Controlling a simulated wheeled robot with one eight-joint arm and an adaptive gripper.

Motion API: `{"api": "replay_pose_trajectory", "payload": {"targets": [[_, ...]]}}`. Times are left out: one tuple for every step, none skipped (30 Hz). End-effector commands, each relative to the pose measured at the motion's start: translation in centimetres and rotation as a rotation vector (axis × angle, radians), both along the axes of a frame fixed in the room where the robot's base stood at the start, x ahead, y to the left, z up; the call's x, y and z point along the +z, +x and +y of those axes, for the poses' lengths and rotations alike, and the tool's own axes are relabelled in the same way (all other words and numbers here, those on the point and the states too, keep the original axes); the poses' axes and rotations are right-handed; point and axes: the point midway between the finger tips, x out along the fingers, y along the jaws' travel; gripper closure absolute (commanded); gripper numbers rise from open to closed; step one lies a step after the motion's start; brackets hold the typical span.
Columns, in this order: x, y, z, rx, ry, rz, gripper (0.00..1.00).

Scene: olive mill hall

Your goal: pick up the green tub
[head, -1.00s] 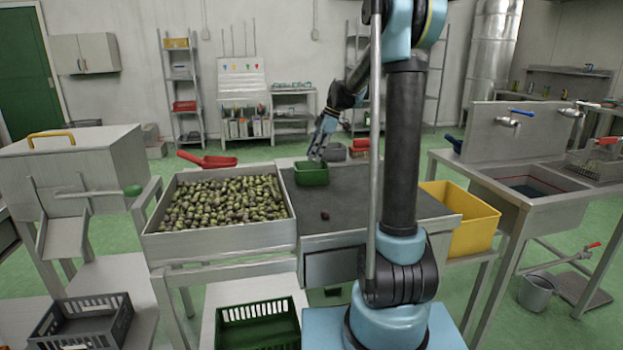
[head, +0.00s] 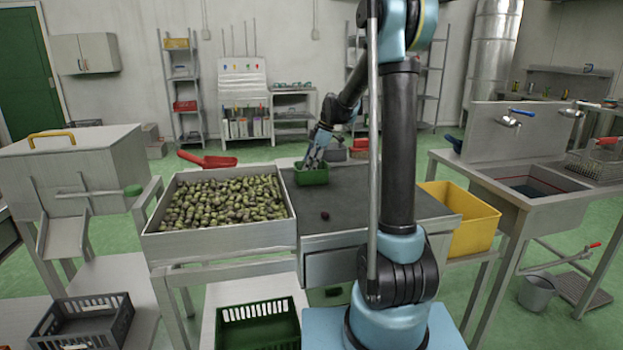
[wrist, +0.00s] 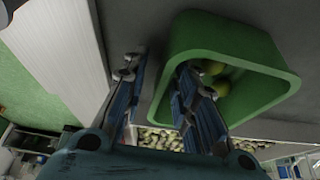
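The green tub (head: 312,177) stands on the dark belt (head: 365,200), right of the olive tray. In the wrist view the tub (wrist: 235,45) appears close up, with a few green olives (wrist: 214,76) inside. My gripper (wrist: 160,66) is open and straddles one wall of the tub: one finger reaches inside it, the other is outside. A gap shows between the outer finger and the wall. In the head view my gripper (head: 314,160) is at the tub's top, its fingertips partly hidden by the tub.
A steel tray of olives (head: 150,238) stands left of the belt. One dark olive (head: 325,216) lies on the belt. A red scoop (head: 208,160) is behind the tray. A yellow crate (head: 478,232) is at the right, and the belt's right part is clear.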

Motion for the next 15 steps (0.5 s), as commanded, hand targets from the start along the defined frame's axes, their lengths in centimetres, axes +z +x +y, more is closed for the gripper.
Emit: {"api": "replay_pose_trajectory", "payload": {"targets": [[-0.05,0.01,-0.02,0.000,0.000,0.000,0.73],[-0.08,0.01,-0.03,0.000,0.000,0.000,0.73],[-0.07,0.02,-0.04,-0.001,0.000,0.000,0.80],[-0.07,0.02,-0.06,-0.001,0.000,0.000,0.87],[-0.07,0.03,-0.07,-0.001,0.000,0.000,0.94],[-0.08,0.03,-0.07,-0.001,0.000,0.000,1.00],[-0.07,0.03,-0.09,-0.001,0.000,0.000,1.00],[-0.07,0.03,-0.09,-0.001,0.000,0.000,1.00],[-0.06,0.03,-0.10,-0.001,0.000,-0.001,1.00],[-0.06,0.03,-0.10,-0.001,0.000,-0.001,1.00],[-0.06,0.03,-0.10,-0.001,0.000,-0.001,1.00],[-0.06,0.02,-0.11,-0.001,0.000,-0.001,1.00],[-0.06,0.02,-0.11,-0.001,0.000,-0.001,1.00],[-0.05,0.02,-0.12,-0.001,0.000,-0.001,1.00],[-0.05,0.02,-0.12,-0.001,0.000,-0.001,1.00]]}}
